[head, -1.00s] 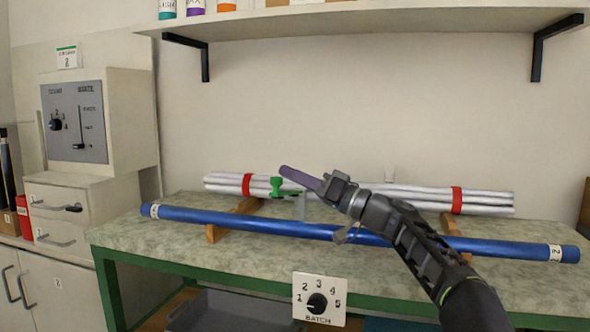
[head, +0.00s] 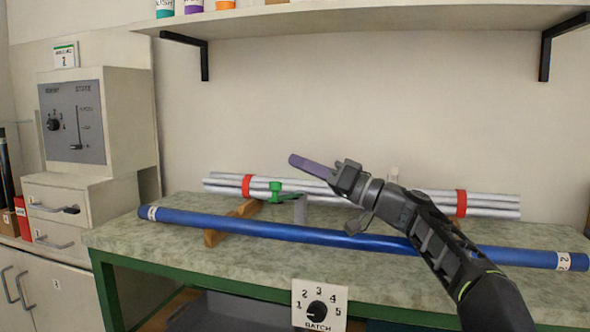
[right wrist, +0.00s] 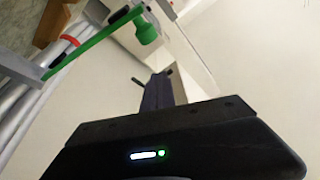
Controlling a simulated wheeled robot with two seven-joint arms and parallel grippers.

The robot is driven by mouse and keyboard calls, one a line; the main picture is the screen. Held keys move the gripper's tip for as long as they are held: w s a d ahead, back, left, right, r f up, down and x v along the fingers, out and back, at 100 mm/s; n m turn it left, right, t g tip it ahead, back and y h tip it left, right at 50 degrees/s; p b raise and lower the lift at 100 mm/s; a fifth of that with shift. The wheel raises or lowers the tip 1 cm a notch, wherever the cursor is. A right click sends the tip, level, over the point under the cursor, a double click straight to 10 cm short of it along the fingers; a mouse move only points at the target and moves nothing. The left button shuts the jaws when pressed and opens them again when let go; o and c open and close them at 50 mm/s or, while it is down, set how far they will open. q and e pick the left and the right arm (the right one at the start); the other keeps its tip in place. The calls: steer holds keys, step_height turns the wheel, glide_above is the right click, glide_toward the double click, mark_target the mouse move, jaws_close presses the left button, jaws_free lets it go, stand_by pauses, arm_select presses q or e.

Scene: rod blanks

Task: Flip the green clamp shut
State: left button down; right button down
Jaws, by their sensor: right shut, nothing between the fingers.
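The green clamp (head: 284,198) is at the bundle of silvery rods on the bench. Its long green arm reaches left from a grey post (head: 300,209), nearly level, with a round green knob at the far end. In the right wrist view the green arm (right wrist: 100,39) runs from a grey bracket at left up to the knob (right wrist: 147,32). My right gripper (head: 305,162) has purple fingers and is shut and empty. My left gripper is out of view.
Several silvery rods (head: 350,194) with red bands lie across wooden supports (head: 230,224). A blue rod (head: 270,227) lies in front, partly behind my right arm. A shelf (head: 370,21) overhangs at the back. A batch dial (head: 318,307) hangs at the bench's front.

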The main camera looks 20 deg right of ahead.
steer(key=v, duration=0.8)
